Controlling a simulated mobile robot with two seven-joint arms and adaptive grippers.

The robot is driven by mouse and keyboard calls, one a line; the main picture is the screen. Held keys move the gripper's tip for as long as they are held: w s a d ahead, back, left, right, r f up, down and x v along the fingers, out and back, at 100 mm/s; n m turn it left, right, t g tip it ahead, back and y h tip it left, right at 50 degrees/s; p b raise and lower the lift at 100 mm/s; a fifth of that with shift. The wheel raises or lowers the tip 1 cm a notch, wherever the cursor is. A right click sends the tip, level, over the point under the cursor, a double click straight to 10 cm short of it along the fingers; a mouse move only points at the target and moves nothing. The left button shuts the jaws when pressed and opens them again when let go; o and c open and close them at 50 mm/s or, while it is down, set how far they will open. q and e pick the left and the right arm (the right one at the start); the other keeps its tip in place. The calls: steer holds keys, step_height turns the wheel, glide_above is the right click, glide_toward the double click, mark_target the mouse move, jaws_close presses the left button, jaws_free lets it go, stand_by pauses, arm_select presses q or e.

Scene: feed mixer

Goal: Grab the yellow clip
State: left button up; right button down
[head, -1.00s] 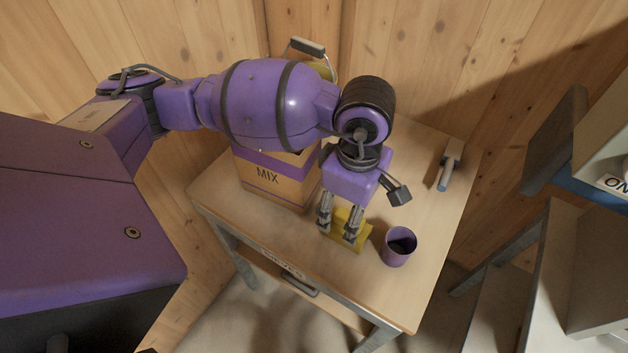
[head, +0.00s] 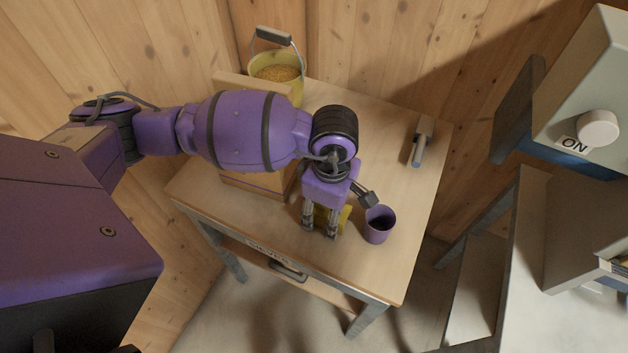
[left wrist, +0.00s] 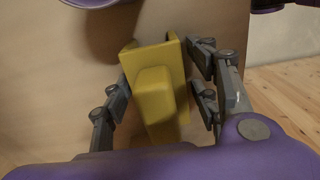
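The yellow clip (head: 345,214) is on the wooden table, left of the purple cup. In the head view my left gripper's fingers partly hide it. My left gripper (head: 319,228) points down over the clip. In the left wrist view the clip (left wrist: 157,95) lies between the two fingers of the left gripper (left wrist: 160,88). The fingers are apart, one on each side of the clip, with narrow gaps; firm contact is not visible. My right gripper is in neither view.
A purple cup (head: 379,226) stands close right of the gripper. A yellow bucket (head: 291,88) of grain stands at the back. A box (head: 258,183) is mostly behind my arm. A grey-handled tool (head: 420,147) lies at the right. A machine (head: 590,95) marked ON stands further right.

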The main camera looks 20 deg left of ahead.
arm_select(q)
steer(key=shift+w+r, duration=0.1)
steer(key=c, duration=0.7)
